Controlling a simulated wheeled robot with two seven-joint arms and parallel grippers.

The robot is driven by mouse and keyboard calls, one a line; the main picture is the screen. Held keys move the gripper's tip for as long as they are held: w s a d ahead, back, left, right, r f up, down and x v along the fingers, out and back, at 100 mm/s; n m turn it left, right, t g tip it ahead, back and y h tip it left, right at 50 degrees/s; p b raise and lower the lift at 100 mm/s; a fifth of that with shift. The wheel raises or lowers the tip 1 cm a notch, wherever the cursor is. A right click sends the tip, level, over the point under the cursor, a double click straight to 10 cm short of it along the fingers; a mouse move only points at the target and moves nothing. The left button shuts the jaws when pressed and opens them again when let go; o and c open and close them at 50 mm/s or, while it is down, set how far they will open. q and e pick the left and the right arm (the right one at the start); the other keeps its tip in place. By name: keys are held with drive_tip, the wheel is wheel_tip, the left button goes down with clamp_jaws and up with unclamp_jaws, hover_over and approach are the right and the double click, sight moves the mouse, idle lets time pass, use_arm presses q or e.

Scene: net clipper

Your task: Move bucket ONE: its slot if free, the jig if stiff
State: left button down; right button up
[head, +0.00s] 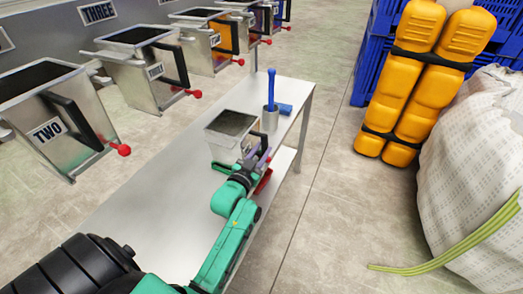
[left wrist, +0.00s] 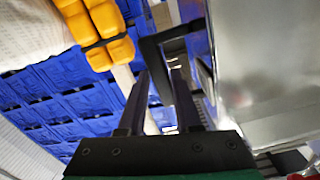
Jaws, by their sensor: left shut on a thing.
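A grey metal bucket (head: 231,126) with a dark filling is at the right edge of the steel table (head: 165,205), upright. I cannot tell whether it rests on the top or hangs just above it, and its label is hidden. My left gripper (head: 257,158) is at the bucket's near right side, shut on its black handle. In the left wrist view the gripper (left wrist: 160,78) has its fingers at the black handle (left wrist: 152,48), beside the shiny bucket wall (left wrist: 265,70). A red part (head: 263,182) shows below the gripper. My right gripper is not in view.
A row of similar buckets, including one marked TWO (head: 48,131), hangs along the grey machine (head: 60,38) marked THREE. Orange floats (head: 415,85) and a white sack (head: 480,160) stand right.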

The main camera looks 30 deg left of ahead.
use_arm(q)
drive_tip(key=shift+f, duration=0.15)
drive_tip(key=c, duration=0.5)
unclamp_jaws()
drive_tip(key=shift+f, duration=0.1)
drive_tip(key=s, duration=0.5)
drive_tip(key=s+b, duration=0.1)
drive_tip(key=s, duration=0.8)
drive_tip(key=shift+s+d+b, duration=0.3)
drive_tip(key=shift+d+b, duration=0.1)
